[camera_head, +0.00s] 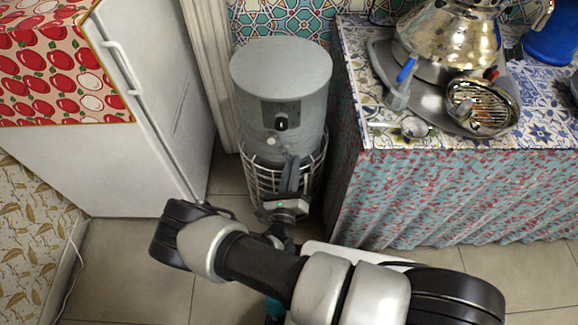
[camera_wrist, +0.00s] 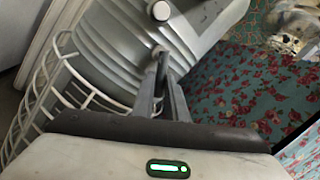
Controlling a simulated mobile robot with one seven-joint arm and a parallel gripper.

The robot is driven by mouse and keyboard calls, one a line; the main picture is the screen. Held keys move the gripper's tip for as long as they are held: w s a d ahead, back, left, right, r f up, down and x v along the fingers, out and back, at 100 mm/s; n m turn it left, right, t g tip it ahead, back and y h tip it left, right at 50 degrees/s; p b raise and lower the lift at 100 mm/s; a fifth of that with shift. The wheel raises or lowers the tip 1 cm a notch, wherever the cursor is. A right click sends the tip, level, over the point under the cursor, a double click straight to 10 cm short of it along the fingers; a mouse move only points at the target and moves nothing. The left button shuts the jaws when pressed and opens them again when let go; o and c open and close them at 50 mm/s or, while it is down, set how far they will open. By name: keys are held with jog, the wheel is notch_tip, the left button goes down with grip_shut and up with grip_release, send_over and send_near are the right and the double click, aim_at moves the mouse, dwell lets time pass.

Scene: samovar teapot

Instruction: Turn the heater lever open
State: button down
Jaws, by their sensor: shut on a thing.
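The heater (camera_head: 280,72) is a grey upright cylinder between the fridge and the counter. Its front has a dark panel with a black knob (camera_head: 281,123) and a small pale round knob (camera_head: 271,140) below it. In the wrist view, the heater's ribbed side (camera_wrist: 110,50) fills the upper left, with a pale round knob (camera_wrist: 160,11) at the top. My gripper (camera_head: 290,162) reaches the lower front of the heater. In the wrist view my gripper (camera_wrist: 161,72) is shut on a small dark lever (camera_wrist: 160,52). The lever's lower part is hidden between the fingers.
A white wire rack (camera_head: 258,178) surrounds the heater's lower part. The white fridge (camera_head: 150,120) stands close on the left. The tiled counter with a floral curtain (camera_head: 450,190) stands on the right, bearing a shiny samovar (camera_head: 450,35). Tiled floor shows at left front.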

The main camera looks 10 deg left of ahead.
jog(key=r+n+y, duration=0.1)
jog(key=n, duration=0.3)
jog(key=d+n+y, duration=0.1)
jog(key=n, duration=0.3)
jog(key=d+r+n+y, duration=0.1)
jog(key=n, duration=0.4)
jog(key=shift+w+r, duration=0.2)
jog(key=shift+r, duration=0.1)
jog(key=c, duration=1.8)
grip_release()
jog(key=shift+o, duration=0.2)
jog(key=shift+r, duration=0.1)
jog(key=shift+s, duration=0.1)
jog(key=f+v, duration=0.1)
jog(key=v, duration=1.6)
